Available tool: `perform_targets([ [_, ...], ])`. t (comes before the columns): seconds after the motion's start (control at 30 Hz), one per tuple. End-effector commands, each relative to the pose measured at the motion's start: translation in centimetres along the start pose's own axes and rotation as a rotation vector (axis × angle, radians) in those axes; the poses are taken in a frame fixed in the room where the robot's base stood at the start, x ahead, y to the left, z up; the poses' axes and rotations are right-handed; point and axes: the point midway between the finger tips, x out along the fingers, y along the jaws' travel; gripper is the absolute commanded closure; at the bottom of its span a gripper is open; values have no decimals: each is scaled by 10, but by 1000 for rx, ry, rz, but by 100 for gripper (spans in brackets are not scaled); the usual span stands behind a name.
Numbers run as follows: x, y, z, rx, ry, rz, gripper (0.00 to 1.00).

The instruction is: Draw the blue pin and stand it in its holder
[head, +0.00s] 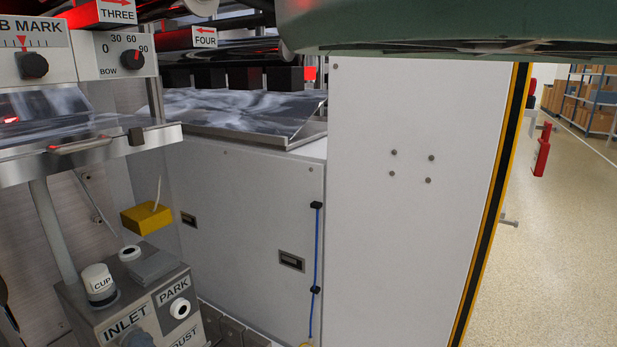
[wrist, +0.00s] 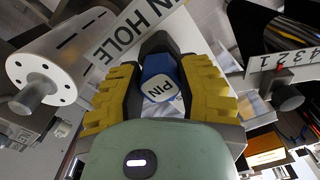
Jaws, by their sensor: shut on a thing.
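The blue pin (wrist: 158,90) shows in the wrist view, with a pale end face marked PIN turned toward the camera. My gripper (wrist: 160,75), with yellow ribbed fingers, is shut on it from both sides. The pin's far end is hidden, so I cannot tell whether it sits in a hole. A white label (wrist: 130,30), partly covered and reading "N HOLE", is just beyond the left finger. I cannot make out the pin's holder for certain in either view. The head view shows neither the pin nor my gripper.
A white roller end with holes (wrist: 45,70) and a protruding shaft are left of my gripper. A numbered strip (wrist: 285,62) is at right. In the head view, a grey box (head: 140,305) with knobs stands lower left. White cabinets fill the middle; floor (head: 570,220) is open at right.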

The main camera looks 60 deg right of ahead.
Motion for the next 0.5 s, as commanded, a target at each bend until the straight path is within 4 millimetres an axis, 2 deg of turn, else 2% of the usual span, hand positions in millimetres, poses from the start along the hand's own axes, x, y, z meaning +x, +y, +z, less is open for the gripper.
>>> perform_targets([
  [0.5, -14, -2, 0, -1, -2, -4, 100],
])
